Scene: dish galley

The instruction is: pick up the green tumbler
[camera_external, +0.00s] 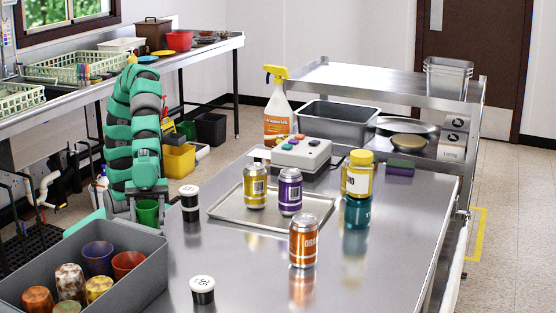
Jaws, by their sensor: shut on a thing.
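The green tumbler (148,213) is at the left side of the steel table, just beyond the back corner of the grey bin. My gripper (138,203) reaches down from above and is shut on the tumbler. The tumbler looks upright. Its upper part is partly covered by my gripper, and its base is not clear, so I cannot tell whether it touches a surface.
The grey bin (140,243) holds several tumblers. A tray (228,214) with gold and purple cans, an orange can (303,240) and a teal jar (357,212) stand further right.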

